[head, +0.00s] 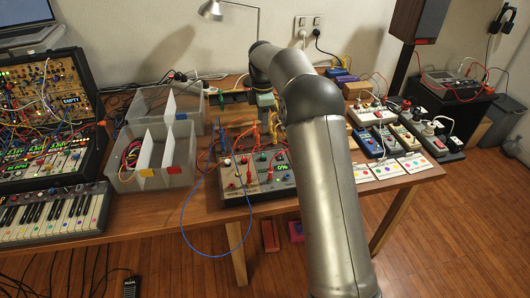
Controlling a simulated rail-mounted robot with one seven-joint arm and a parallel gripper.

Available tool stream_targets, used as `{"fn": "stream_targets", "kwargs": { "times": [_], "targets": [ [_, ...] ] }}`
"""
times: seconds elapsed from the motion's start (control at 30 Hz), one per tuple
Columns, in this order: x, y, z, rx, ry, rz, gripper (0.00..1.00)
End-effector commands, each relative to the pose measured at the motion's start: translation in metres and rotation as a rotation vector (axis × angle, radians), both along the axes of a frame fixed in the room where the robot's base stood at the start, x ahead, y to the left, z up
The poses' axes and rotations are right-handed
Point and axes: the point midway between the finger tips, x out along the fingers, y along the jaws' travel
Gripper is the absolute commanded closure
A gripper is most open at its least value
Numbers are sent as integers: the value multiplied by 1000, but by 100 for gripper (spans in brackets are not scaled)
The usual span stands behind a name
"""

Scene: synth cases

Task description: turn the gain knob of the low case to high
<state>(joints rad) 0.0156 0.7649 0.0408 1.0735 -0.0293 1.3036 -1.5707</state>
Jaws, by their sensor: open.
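A low grey case (258,194) lies on the wooden table in the middle of the head view. Its panel carries several coloured knobs or jacks, plugged cables and a small lit display (282,168) that seems to read 0%. Labels are too small to tell which knob is gain. My arm comes up from the bottom right, and its wrist hangs down behind the case. My gripper (266,122) is open above the table just beyond the case's far edge, apparently touching no knob. Its fingertips are small and hard to separate from the orange cables. My arm hides the case's right end.
A blue cable (184,222) loops off the table's front edge. Clear bins with white dividers (150,158) stand left of the case. Farther left are an open modular case (50,95) and a keyboard (50,215). Small pedals and cards (387,171) lie to the right.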

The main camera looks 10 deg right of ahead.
Motion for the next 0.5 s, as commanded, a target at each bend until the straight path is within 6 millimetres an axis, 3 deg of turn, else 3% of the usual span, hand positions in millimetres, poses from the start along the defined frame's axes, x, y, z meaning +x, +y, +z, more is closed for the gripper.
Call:
{"fn": "stream_targets", "kwargs": {
  "times": [0.5],
  "targets": [
    [-1,0,-111,0,4,-2,59]
  ]
}}
